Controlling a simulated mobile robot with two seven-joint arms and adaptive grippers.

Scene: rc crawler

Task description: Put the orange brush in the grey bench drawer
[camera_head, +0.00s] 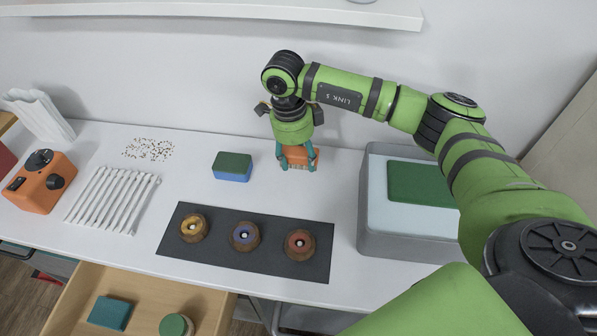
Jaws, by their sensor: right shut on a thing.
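The orange brush (303,153) is at the back middle of the white bench top, a block with paler bristles below. My right gripper (297,160) points down and is shut on it, its teal fingers at the brush's two sides. I cannot tell whether the brush touches the bench. An open drawer (83,290) with a light wooden inside sticks out at the bottom left. It holds a teal block (110,313) and a green-topped round thing (176,325); its front is out of view. My left gripper is not in view.
A blue-green sponge-like block (232,166) lies left of the brush. A dark mat (270,262) with three round wooden pieces lies in front. White ribbed rack (111,198) and orange device (40,182) stand left.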

